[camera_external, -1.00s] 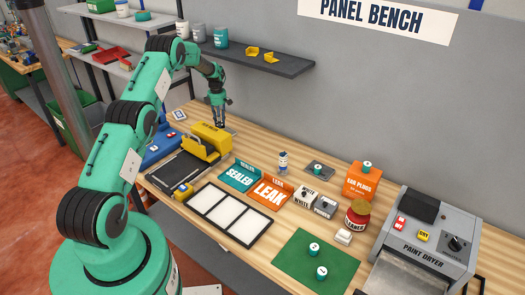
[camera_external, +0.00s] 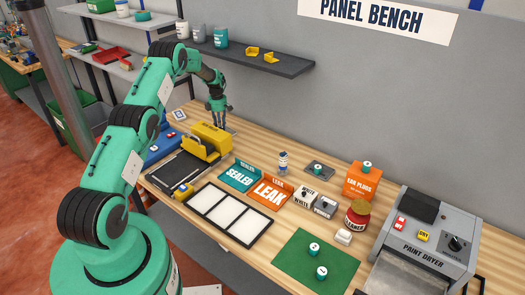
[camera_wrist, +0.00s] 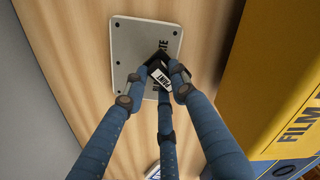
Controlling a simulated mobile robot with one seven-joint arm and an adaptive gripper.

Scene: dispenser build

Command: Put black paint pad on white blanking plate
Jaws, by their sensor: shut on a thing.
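My gripper (camera_wrist: 157,86) is shut on the black paint pad (camera_wrist: 160,77), a small black piece with a white label, in the wrist view. The white blanking plate (camera_wrist: 133,45) is a pale rectangle with corner holes and dark lettering, lying on the wooden bench. The pad appears over the plate's lower right part and hides some of its lettering. I cannot tell whether the pad touches the plate. In the external view my gripper (camera_external: 220,124) is at the back of the bench, behind the yellow box; the pad is too small to make out there.
The yellow box (camera_external: 212,137) stands close beside my gripper and fills the right side of the wrist view (camera_wrist: 285,75). The grey wall (camera_external: 400,120) is behind, and a dark shelf (camera_external: 270,62) is above. Sealed and leak signs (camera_external: 270,193) stand further right.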

